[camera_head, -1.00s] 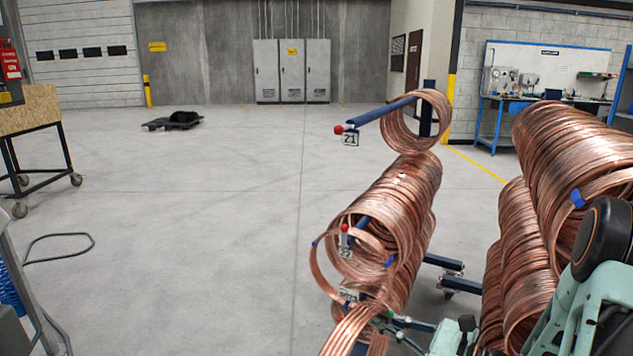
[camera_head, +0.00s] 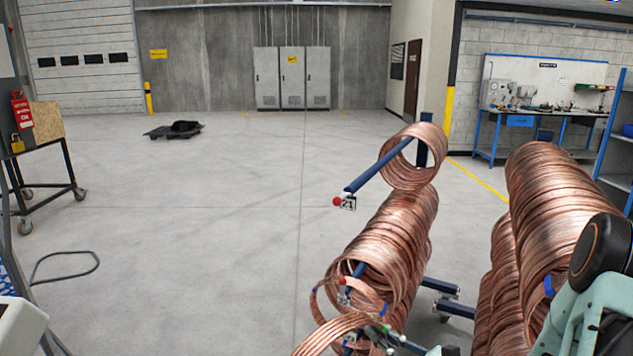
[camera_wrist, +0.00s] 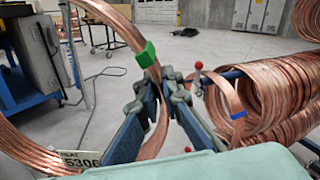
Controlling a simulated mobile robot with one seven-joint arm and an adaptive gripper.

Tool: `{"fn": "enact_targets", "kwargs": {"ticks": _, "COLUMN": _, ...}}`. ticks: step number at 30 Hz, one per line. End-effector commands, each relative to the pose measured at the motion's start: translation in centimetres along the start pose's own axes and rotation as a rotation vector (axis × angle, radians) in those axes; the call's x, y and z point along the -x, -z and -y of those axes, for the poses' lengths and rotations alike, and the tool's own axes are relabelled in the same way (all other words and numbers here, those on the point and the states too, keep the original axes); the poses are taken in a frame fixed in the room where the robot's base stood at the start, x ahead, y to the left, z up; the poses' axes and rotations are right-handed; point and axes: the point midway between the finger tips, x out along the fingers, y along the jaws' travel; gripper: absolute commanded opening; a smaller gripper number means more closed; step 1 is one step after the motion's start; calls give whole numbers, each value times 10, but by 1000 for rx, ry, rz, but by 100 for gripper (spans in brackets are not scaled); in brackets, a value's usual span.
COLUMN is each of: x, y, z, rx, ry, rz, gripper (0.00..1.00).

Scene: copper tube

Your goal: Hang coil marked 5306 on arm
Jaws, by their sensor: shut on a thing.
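My gripper (camera_wrist: 160,98) is shut on the copper coil marked 5306 (camera_wrist: 125,28), whose bundle passes between the fingers. A green clip (camera_wrist: 146,54) sits on the coil just above the fingers, and its white tag reading 5306 (camera_wrist: 80,159) shows at lower left. In the head view the held coil (camera_head: 318,343) shows only in part at the bottom edge, in front of the rack. The upper blue arm (camera_head: 372,172), with a red tip and a tag that seems to read Z1, bears copper windings at its far end. A lower red-tipped arm (camera_head: 354,273) carries many coils.
A second dense row of coils (camera_head: 550,205) hangs at right beside my arm. Blue rack feet (camera_head: 440,287) stick out low between the rows. The floor to the left is open, with a cart (camera_head: 45,160) and a loose cable (camera_head: 65,258) at far left.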

Motion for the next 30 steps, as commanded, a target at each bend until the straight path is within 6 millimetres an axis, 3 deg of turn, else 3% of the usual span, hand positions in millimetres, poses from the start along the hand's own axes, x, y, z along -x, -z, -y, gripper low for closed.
{"fn": "enact_targets", "kwargs": {"ticks": 1, "x": 0, "y": -18, "z": 4, "rx": -5, "ry": 16, "rz": -1, "gripper": 0}}
{"fn": "enact_targets", "kwargs": {"ticks": 12, "x": 4, "y": -57, "z": 13, "rx": -5, "ry": 112, "rz": -26, "gripper": 0}}
{"fn": "enact_targets", "kwargs": {"ticks": 30, "x": 6, "y": -63, "z": 14, "rx": -1, "ry": 142, "rz": -33, "gripper": 0}}
